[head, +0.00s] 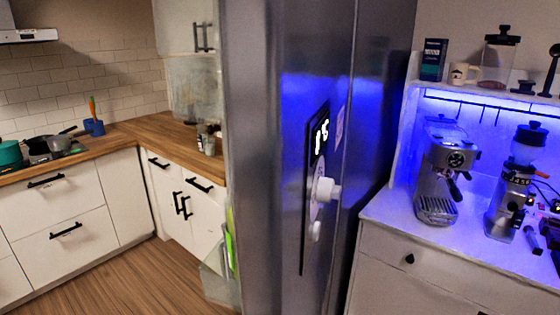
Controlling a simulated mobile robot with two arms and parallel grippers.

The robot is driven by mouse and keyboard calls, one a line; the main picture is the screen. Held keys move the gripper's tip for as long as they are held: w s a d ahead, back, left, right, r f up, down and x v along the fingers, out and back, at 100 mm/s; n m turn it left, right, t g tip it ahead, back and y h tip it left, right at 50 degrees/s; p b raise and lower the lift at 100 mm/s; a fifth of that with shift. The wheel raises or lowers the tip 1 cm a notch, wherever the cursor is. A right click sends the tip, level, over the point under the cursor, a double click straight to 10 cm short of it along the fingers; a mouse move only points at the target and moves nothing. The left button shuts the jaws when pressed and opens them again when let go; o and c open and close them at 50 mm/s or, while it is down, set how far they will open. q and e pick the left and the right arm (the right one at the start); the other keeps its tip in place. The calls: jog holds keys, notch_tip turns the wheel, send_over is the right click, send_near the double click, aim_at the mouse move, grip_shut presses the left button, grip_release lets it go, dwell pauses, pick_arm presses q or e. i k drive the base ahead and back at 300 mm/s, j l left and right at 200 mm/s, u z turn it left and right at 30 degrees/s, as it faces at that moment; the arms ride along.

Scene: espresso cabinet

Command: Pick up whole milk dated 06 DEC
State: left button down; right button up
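No milk carton or bottle with a readable date shows in the head view. A large stainless steel fridge (285,120) fills the middle, with a dark display panel (318,140) showing lit digits. Two white knob-like parts stick out from its front, the larger one (325,190) above the smaller one (315,231). A clear bin-like part (217,278) and a bright green item (229,250) show at the fridge's left edge. I cannot tell whether the door is open. The fridge's inside is hidden. Neither of my grippers is in view.
On the right, a white cabinet (430,270) carries an espresso machine (446,170) and a grinder (512,180) under blue light. A shelf above holds a mug (462,74) and a glass jar (498,60). On the left are a wooden counter (135,132) and clear wooden floor (130,285).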

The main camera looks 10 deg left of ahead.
aim_at(202, 130)
jog(key=j+z, duration=0.1)
jog(key=j, duration=1.3)
